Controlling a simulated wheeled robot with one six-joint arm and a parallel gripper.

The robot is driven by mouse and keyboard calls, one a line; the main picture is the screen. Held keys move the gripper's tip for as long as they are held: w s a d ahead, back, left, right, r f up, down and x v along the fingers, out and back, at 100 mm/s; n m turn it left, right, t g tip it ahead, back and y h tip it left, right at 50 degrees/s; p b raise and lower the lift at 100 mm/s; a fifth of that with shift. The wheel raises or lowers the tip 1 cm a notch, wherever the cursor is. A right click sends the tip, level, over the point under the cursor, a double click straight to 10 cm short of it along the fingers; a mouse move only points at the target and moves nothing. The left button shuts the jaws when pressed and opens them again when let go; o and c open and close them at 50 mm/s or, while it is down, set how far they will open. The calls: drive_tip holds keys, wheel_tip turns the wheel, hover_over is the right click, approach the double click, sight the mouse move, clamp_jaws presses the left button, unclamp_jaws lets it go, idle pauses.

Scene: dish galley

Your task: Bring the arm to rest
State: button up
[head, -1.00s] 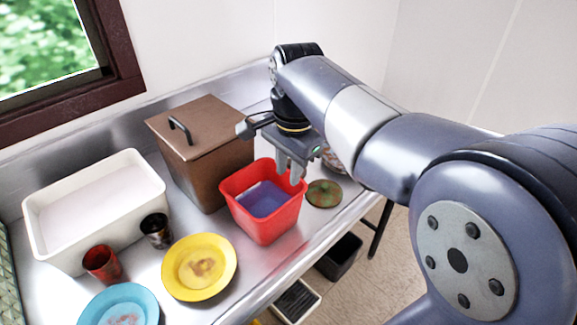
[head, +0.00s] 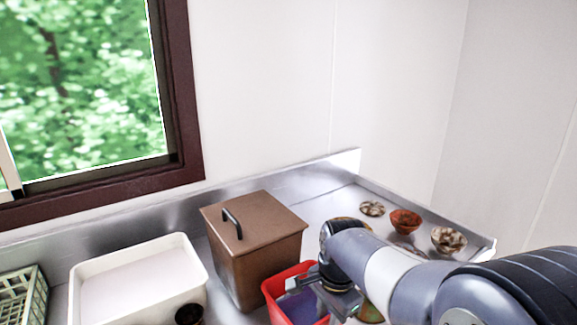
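My arm reaches in from the lower right of the head view. My gripper (head: 340,300) is low over the right side of the red tub (head: 272,291), which has bluish contents. The fingers are mostly hidden by my wrist and the bottom edge of the picture, so I cannot tell whether they are open or shut, or whether they hold anything.
A brown lidded box (head: 262,262) stands beside the red tub. A white basin (head: 190,262) and a green rack (head: 38,300) are to the left, with a dark cup (head: 189,314) in front. A reddish bowl (head: 405,220), a pale bowl (head: 448,239) and a small dish (head: 372,208) stand at the back right.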

drive_tip(key=shift+r, duration=1)
